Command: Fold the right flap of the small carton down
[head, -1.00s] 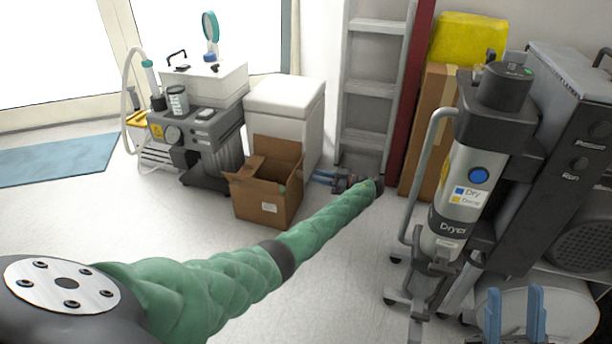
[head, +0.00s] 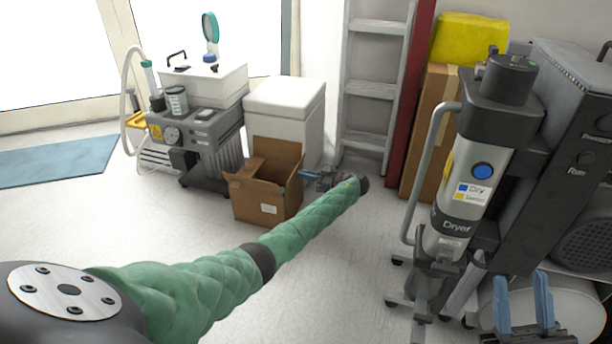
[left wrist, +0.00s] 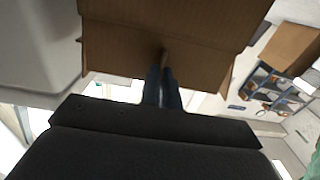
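The small brown carton (head: 260,205) stands open on the floor, left of centre in the head view. Its back flap (head: 277,158) stands up; its right flap is hard to make out behind the gripper. My left gripper (head: 308,175) is at the carton's upper right edge, blue fingers pointing left at it. In the left wrist view, the fingers (left wrist: 163,88) are together with nothing visible between them, and the carton's brown cardboard (left wrist: 170,40) is right in front of their tips. Contact is unclear. My right gripper (head: 522,308) is open and empty at the lower right.
A white cabinet (head: 287,105) stands right behind the carton, with a compressor unit (head: 195,140) to its left. A grey ladder (head: 372,90) leans at the back. The dryer column (head: 465,180) stands at right.

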